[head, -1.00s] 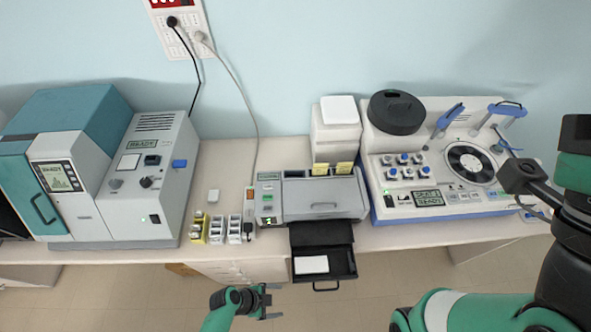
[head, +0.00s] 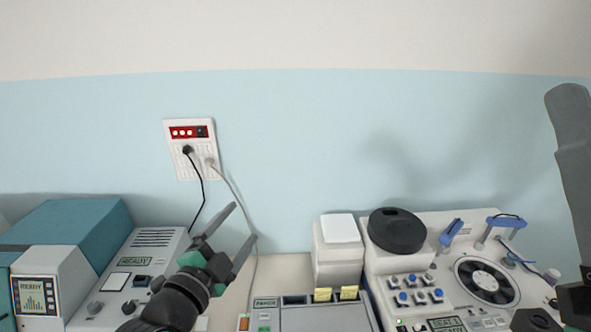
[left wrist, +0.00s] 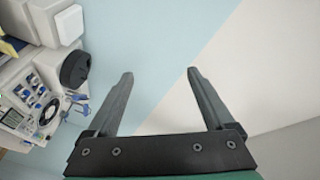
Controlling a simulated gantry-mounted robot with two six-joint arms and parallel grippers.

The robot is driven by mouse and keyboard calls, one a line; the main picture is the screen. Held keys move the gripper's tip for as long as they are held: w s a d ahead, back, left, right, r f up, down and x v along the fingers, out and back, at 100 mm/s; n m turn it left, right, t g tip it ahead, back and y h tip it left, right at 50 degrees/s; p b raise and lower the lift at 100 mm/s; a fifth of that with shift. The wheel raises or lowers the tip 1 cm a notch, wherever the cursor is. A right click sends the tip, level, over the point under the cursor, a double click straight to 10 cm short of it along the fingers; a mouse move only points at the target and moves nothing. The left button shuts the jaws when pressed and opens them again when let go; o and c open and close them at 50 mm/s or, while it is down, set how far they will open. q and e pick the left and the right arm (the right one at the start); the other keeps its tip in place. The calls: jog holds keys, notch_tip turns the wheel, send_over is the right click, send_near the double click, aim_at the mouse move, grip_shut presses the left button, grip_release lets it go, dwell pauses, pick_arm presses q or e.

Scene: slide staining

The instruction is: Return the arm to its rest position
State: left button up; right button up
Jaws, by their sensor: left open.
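My left gripper (head: 239,238) is raised in the head view, in front of the teal and grey machine and below the wall outlet. Its jaws are open, with nothing between them. In the left wrist view the two fingers (left wrist: 161,75) stand wide apart against the blue and white wall.
A teal and grey machine (head: 72,235) stands at left. A grey device (head: 322,318) is at bottom centre. A white container (head: 338,262) and a white machine (head: 452,235) with a black round lid (head: 397,231) stand to the right. A wall outlet (head: 190,150) holds two cables.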

pick_arm(q)
jog(key=s+a+r+n+t, duration=0.1)
jog(key=s+r+t, duration=0.15)
jog(key=r, duration=0.45)
jog(key=s+a+r+n+t, duration=0.15)
jog(key=s+r, duration=0.25)
jog(key=r, duration=0.4)
jog(key=s+a+r+n+t+y, duration=0.4)
jog(key=s+r+n+t, duration=0.3)
jog(key=s+r+n, duration=0.7)
notch_tip(320, 180, down, 36)
jog(key=s+m+b, duration=0.1)
jog(key=b, duration=3.3)
jog(key=shift+s+a+r+m+h+b, duration=0.15)
jog(key=shift+s+r+m+h+b, duration=0.1)
jog(key=shift+m+h+b, duration=0.1)
